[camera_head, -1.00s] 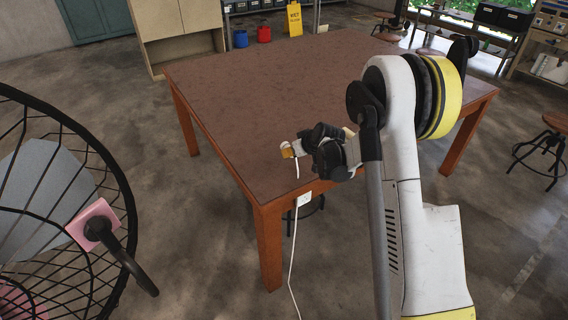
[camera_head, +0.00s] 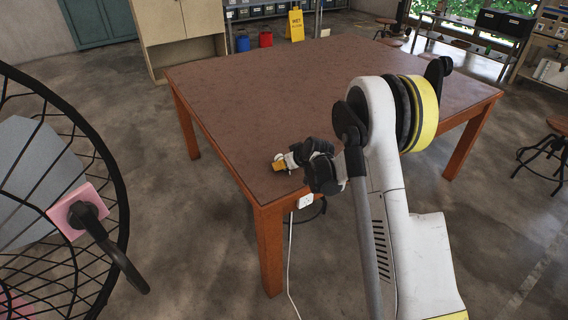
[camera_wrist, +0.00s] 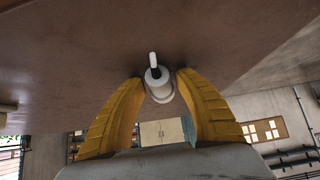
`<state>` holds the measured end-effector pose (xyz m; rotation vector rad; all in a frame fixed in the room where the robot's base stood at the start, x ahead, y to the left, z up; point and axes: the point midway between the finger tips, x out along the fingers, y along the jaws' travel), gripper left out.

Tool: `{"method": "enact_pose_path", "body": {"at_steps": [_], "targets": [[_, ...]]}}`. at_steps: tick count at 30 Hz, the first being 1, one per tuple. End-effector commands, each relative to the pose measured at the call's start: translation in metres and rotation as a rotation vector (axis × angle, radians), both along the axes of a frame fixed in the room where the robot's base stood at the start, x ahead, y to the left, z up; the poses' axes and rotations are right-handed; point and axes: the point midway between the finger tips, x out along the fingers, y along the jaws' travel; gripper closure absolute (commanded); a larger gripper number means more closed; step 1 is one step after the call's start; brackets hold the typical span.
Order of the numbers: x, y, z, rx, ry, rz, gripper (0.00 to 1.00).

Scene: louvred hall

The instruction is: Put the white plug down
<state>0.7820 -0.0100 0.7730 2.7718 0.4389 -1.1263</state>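The white plug (camera_wrist: 158,84) shows in the wrist view between the two yellow fingertips of my gripper (camera_wrist: 160,78), with its pale stem and cord end pointing away from me. The fingers close on its sides. In the head view my gripper (camera_head: 279,164) is low over the near corner of the brown table (camera_head: 270,110). The plug is too small or hidden to make out there. I cannot tell whether the plug touches the tabletop.
A white socket (camera_head: 305,201) is on the table's front edge, with a white cable hanging to the floor. The tabletop is otherwise bare.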

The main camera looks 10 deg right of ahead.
Motion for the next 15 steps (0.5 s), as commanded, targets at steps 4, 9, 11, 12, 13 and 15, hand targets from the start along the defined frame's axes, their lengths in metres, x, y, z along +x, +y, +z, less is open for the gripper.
{"method": "enact_pose_path", "body": {"at_steps": [4,9,11,12,13,15], "targets": [[0.0,0.0,0.0,0.0,0.0,0.0,0.58],[0.0,0.0,0.001,0.0,0.0,0.0,0.58],[-0.001,0.0,0.005,0.0,0.0,0.0,0.58],[-0.004,-0.002,0.009,0.001,0.0,-0.001,0.58],[-0.007,-0.003,0.012,0.0,0.0,-0.001,0.58],[-0.016,-0.006,0.022,0.001,0.0,-0.002,0.58]]}}
